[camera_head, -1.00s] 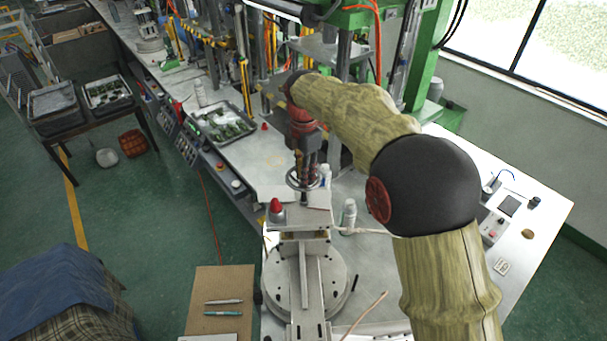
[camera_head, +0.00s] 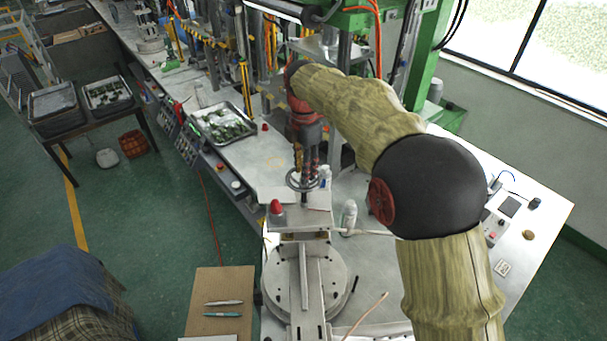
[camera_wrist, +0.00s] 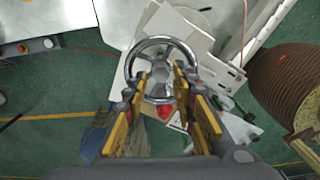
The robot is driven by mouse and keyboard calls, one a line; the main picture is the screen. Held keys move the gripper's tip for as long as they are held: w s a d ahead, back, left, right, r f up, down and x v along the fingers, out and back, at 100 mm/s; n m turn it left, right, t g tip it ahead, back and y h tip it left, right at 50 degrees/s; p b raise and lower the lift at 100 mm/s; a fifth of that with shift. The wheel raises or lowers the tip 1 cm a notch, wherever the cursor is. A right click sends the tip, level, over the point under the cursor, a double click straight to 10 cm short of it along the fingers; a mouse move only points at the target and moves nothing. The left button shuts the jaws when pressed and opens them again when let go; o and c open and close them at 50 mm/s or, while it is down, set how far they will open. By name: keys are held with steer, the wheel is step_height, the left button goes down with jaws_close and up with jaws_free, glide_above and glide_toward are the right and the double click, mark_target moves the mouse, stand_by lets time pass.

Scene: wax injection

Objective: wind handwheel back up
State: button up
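The handwheel (camera_head: 291,182) is a chrome ring with spokes and a hub, lying flat on top of the fixture (camera_head: 318,219) in the head view. In the wrist view the handwheel (camera_wrist: 146,44) lies straight below the fingers. My gripper (camera_wrist: 161,74) points down over it with its two yellow-padded fingers apart. The fingertips appear within the ring, one on each side of the hub; I cannot tell whether they touch the spokes. In the head view my gripper (camera_head: 308,172) hides part of the wheel.
A round base plate (camera_head: 336,291) lies in front, and a tray of green parts (camera_head: 222,126) sits at back left. Machine columns crowd the back.

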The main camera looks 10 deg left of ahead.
step_height(320, 180, up, 10)
steer(key=shift+f, duration=0.2)
stand_by(0.5)
step_height(320, 180, down, 4)
steer(key=m, duration=0.6)
steer(key=shift+w+a+m, duration=0.1)
steer(key=shift+w+m, duration=0.05)
steer(key=shift+m, duration=0.15)
steer(key=s+d+f+m+t+b, duration=0.2)
steer(key=s+d+f+m+b, duration=0.8)
steer(key=s+d+f+b, duration=0.3)
steer(key=s+d+f+m+t+b, duration=0.3)
steer(key=s+d+f+m+b, duration=0.7)
steer(key=s, duration=1)
steer(key=shift+d+f+t+b, duration=0.3)
steer(key=shift+d+f+b, duration=1.85)
steer(key=shift+d+b, duration=1.2)
